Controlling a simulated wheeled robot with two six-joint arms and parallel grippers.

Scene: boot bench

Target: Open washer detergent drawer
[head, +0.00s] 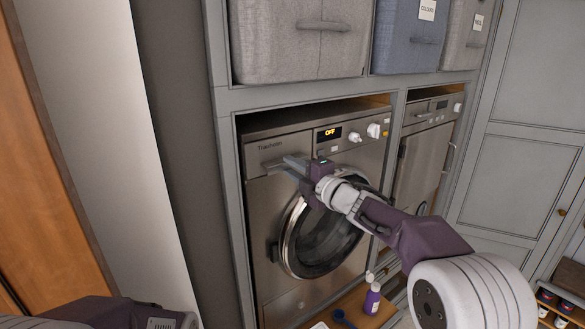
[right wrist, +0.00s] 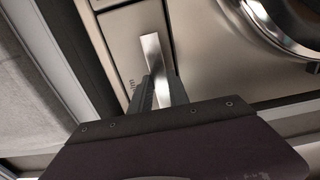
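The washer (head: 330,235) is a steel front-loader in the grey cabinet, with its round door shut and its display reading OFF. Its detergent drawer (head: 262,147) is at the upper left of the front and looks flush with the panel. My right gripper (head: 287,164) is at the drawer's handle. In the right wrist view, the shiny handle (right wrist: 152,52) runs between the two fingers of the right gripper (right wrist: 160,92), which lie close against its sides. The fingers partly hide the handle. My left gripper is out of view; only part of the left arm shows at the bottom left.
A second appliance (head: 424,160) stands to the right in the same cabinet. Fabric bins (head: 300,45) sit on the shelf above. A purple bottle (head: 372,300) and a blue scoop (head: 341,318) rest on a wooden surface below the washer. Grey cabinet posts border the washer closely.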

